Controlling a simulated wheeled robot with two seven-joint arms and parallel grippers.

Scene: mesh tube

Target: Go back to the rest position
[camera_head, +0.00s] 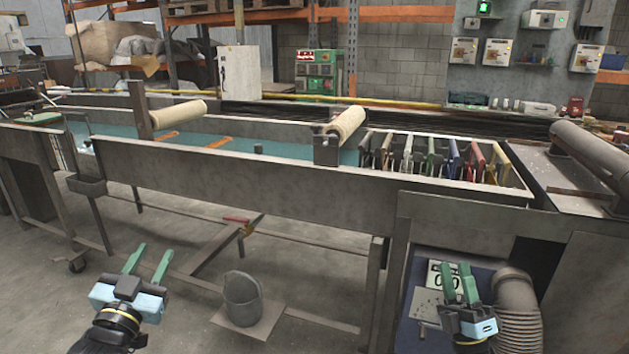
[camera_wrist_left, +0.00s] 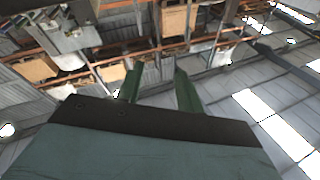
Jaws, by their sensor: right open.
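My left gripper (camera_head: 147,262) is at the lower left of the head view, in front of the long metal bench and above the concrete floor. Its two green fingers are spread apart with nothing between them. In the left wrist view the left gripper (camera_wrist_left: 157,85) points up toward the roof and shelving, also with an empty gap. My right gripper (camera_head: 457,278) is at the lower right of the head view, in front of the bench's lower right part. Its green fingers stand apart and hold nothing that I can see.
The long bench (camera_head: 250,186) spans the view, with a teal belt (camera_head: 215,143), rollers and a row of coloured mesh-like frames (camera_head: 430,155). A bucket (camera_head: 242,298) stands on the floor between my grippers. A ribbed hose (camera_head: 518,308) is right beside my right gripper.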

